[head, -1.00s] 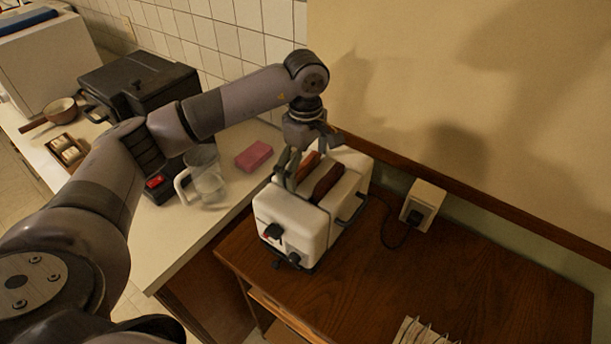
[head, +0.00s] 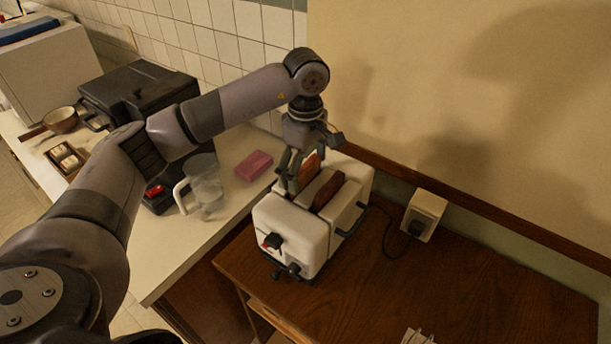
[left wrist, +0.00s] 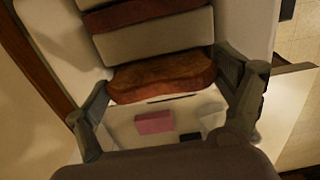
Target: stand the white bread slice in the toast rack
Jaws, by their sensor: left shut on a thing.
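My left gripper (head: 296,168) is over the white toaster (head: 290,228) on the wooden table, pointing down. It is shut on a brown-crusted bread slice (head: 309,172) at the toaster's left slot. In the left wrist view, this slice (left wrist: 162,78) lies between the two fingers (left wrist: 170,108). A second, darker slice (head: 328,190) stands in the other slot; it also shows in the left wrist view (left wrist: 140,14). Both look brown, so I cannot tell by colour which is white. The toast rack (head: 417,338) is at the bottom edge of the head view, mostly cut off. My right gripper is out of view.
A glass jug (head: 206,188) and a pink sponge (head: 254,165) stand on the white counter left of the toaster. A socket (head: 424,215) with the toaster's cord is on the wall at right. The table right of the toaster is clear.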

